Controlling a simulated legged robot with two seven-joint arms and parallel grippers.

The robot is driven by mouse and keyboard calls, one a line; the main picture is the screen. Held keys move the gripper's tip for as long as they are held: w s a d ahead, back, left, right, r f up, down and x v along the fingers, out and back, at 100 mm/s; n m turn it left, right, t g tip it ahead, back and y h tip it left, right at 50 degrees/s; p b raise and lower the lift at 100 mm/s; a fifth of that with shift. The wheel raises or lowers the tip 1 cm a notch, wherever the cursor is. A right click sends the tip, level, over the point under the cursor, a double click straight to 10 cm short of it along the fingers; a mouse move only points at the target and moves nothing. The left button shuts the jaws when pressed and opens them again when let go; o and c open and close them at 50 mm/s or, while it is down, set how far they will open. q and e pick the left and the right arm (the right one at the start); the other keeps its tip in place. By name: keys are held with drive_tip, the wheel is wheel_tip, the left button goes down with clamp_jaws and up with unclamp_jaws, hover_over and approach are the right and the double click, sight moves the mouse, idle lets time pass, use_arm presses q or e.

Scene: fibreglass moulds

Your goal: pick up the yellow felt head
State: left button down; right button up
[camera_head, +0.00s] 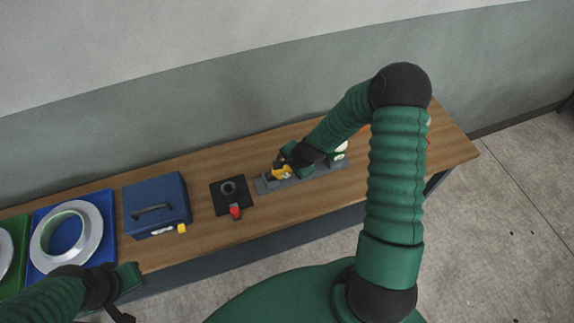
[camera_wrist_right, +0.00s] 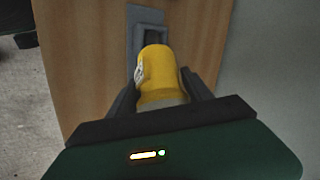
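The yellow felt head (camera_wrist_right: 160,75) is a rounded yellow cylinder with a pale lower edge and a small white label. In the right wrist view it sits between the two dark fingers of my right gripper (camera_wrist_right: 155,85), over a grey strip holder. The fingers stand on both sides of it; a contact on both sides is not clear. In the head view the yellow head (camera_head: 281,173) shows small beside my right gripper (camera_head: 284,164), above the grey holder (camera_head: 268,187). My left gripper (camera_head: 128,292) is at the lower left, near the table's front edge; its fingers are unclear.
On the wooden table (camera_head: 200,168) stand a blue box with a handle (camera_head: 155,203), a black pad with a round piece and a red part (camera_head: 231,196), and a blue tray (camera_head: 104,205) with a metal ring (camera_head: 47,248). A green tray (camera_head: 14,228) is at the far left.

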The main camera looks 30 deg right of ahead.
drive_tip(key=shift+a, duration=0.2)
clamp_jaws()
